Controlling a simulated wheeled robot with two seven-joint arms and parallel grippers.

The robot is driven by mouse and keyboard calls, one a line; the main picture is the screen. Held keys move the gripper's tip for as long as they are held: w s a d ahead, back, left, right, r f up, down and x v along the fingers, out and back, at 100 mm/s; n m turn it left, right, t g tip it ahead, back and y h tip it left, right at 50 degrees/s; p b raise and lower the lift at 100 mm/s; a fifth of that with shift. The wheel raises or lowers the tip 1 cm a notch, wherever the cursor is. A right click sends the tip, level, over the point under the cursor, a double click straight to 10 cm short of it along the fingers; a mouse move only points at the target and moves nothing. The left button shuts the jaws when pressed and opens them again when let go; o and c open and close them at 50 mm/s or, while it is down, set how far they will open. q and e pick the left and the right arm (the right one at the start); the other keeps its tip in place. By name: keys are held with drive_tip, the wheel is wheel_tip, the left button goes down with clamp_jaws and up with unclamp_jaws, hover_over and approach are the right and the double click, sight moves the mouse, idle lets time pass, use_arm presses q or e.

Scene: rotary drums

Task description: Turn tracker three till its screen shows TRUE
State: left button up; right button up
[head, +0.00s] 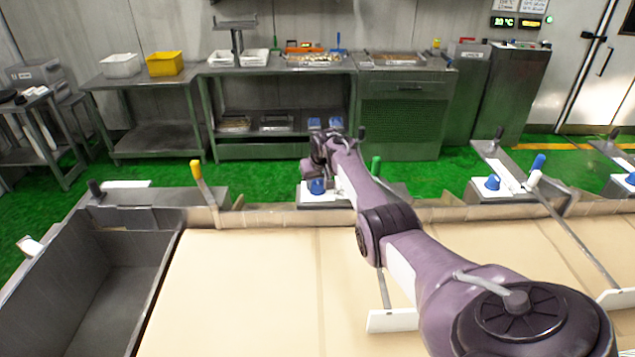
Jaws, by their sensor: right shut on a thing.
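My right arm reaches in from the lower right across the beige surface. My right gripper (318,172) points down over a blue knob (317,187) on a white-topped station at the far edge and is shut on it; the fingertips are small and partly hidden by the wrist. Similar blue knobs stand on stations to the right, one in full view (492,183) and one at the right edge (631,179). I cannot tell by number which is tracker three. No screen with TRUE on it can be read. My left gripper is not in view.
A beige belt-like surface (240,290) lies in front, with a grey metal bin (95,290) at left. Levers with yellow (196,166), green (376,163) and blue (538,162) handles rise along the far edge. Metal tables with trays stand behind on the green floor.

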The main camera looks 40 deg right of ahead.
drive_tip(key=shift+m, duration=0.3)
drive_tip(key=shift+m+g+h, duration=0.4)
drive_tip(key=shift+m, duration=0.6)
drive_tip(key=m+b, duration=0.1)
drive_tip(key=m, duration=0.1)
drive_tip(key=shift+f+m+g+h+b, duration=0.15)
drive_tip(key=shift+m+g+h+b, duration=0.15)
drive_tip(key=shift+b, duration=0.1)
drive_tip(key=m+g+b, duration=0.1)
drive_tip(key=m+b, duration=0.2)
drive_tip(key=b, duration=0.2)
drive_tip(key=m+g+h+b, duration=0.1)
drive_tip(key=m+b, duration=0.1)
drive_tip(key=b, duration=0.3)
drive_tip(key=shift+f+m, duration=0.1)
drive_tip(key=shift+m, duration=0.3)
drive_tip(key=shift+s+r+m+b, duration=0.1)
drive_tip(key=shift+r+m+b, duration=0.1)
drive_tip(key=shift+m+b, duration=0.5)
drive_tip(key=o, duration=1)
drive_tip(key=shift+r, duration=0.1)
drive_tip(key=shift+c, duration=0.2)
